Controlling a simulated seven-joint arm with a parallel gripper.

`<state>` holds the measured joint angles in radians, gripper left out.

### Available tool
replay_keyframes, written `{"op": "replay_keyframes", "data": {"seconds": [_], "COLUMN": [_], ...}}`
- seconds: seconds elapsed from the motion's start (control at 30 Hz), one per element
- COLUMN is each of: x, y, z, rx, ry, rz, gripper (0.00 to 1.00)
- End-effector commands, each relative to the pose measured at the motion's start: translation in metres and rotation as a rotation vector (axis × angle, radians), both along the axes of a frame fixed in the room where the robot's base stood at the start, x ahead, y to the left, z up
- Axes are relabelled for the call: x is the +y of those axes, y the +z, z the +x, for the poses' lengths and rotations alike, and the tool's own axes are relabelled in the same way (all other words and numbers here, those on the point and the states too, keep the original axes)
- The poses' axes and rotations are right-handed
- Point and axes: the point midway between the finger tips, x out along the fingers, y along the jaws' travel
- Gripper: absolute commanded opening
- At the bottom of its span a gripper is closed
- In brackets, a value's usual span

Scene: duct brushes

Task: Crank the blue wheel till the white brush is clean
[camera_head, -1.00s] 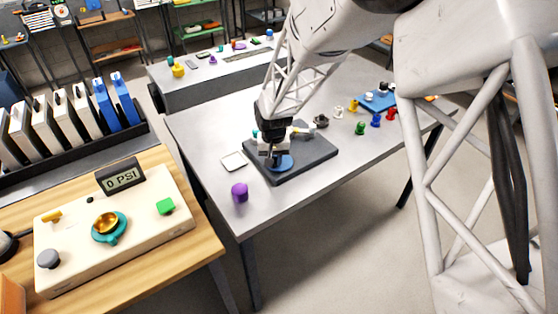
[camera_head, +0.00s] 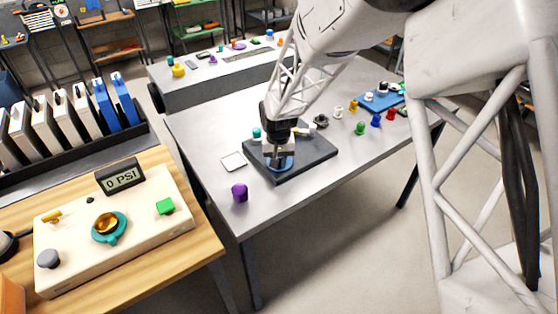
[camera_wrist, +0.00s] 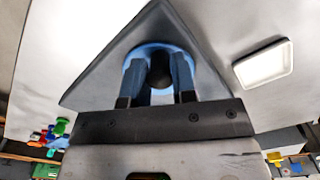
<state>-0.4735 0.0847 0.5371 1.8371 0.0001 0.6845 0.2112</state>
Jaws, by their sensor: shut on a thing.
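The blue wheel (camera_head: 286,164) lies flat on a dark grey base plate (camera_head: 318,153) on the metal table. It also shows in the wrist view (camera_wrist: 150,48), with a dark round knob (camera_wrist: 160,70) on it. My gripper (camera_head: 277,160) reaches down over the wheel. In the wrist view its two fingers (camera_wrist: 159,76) stand on either side of the knob and are shut on it. A small whitish part (camera_head: 302,131) shows behind my gripper on the plate; I cannot tell whether it is the white brush. My gripper and wrist hide much of the plate's middle.
A white square tray (camera_head: 233,161) and a purple knob-like object (camera_head: 239,192) are left of the plate. A teal piece (camera_head: 257,133) stands behind it. Several coloured pieces and a blue tray (camera_head: 379,103) are at the right. The front table strip is clear.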

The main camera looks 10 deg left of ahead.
Motion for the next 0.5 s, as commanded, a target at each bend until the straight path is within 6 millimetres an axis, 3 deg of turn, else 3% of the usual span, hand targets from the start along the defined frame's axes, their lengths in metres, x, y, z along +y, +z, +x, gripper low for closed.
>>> {"op": "replay_keyframes", "data": {"seconds": [0.5], "x": [-0.0105], "y": [0.0038], "z": [0.0038], "rx": [-0.005], "ry": [-0.001], "rz": [0.002], "gripper": [0.12]}}
